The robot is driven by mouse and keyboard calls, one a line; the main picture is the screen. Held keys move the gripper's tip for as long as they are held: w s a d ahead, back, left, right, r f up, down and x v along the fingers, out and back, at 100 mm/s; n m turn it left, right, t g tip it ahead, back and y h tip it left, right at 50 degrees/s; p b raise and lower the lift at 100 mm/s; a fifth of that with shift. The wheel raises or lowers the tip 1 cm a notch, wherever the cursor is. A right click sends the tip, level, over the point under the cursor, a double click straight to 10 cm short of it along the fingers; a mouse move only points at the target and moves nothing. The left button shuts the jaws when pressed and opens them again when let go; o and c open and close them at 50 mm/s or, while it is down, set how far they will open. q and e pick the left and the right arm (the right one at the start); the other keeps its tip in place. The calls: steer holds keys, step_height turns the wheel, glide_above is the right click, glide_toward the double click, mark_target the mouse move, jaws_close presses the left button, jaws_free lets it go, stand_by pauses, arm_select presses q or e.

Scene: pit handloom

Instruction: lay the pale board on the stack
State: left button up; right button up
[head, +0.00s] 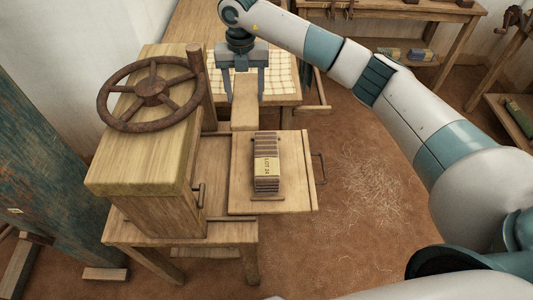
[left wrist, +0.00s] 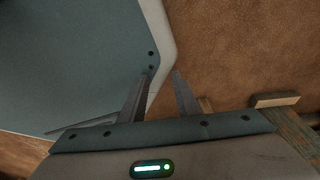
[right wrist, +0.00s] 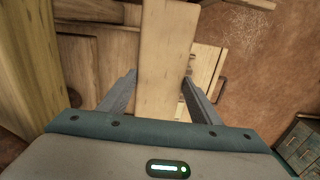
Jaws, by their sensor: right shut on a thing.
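The pale board (head: 245,116) is a flat wooden plank held out in front of my right gripper (head: 245,99). In the right wrist view the fingers (right wrist: 160,77) are shut on the board's two long edges, and the board (right wrist: 166,40) reaches away between them. The stack (head: 266,178), brown layers with a yellow paper label, stands on a wooden plate (head: 240,190). It lies nearer to the head camera than the board, and the board is apart from it. My left gripper (left wrist: 162,74) is open and empty in the left wrist view.
A wooden press with a rusty handwheel (head: 152,91) stands left of the stack. A checked cloth (head: 280,72) lies on a table behind. A blue-green worn post (head: 40,150) stands at far left.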

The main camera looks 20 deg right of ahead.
mark_target(252, 105)
steer(key=shift+s, duration=0.15)
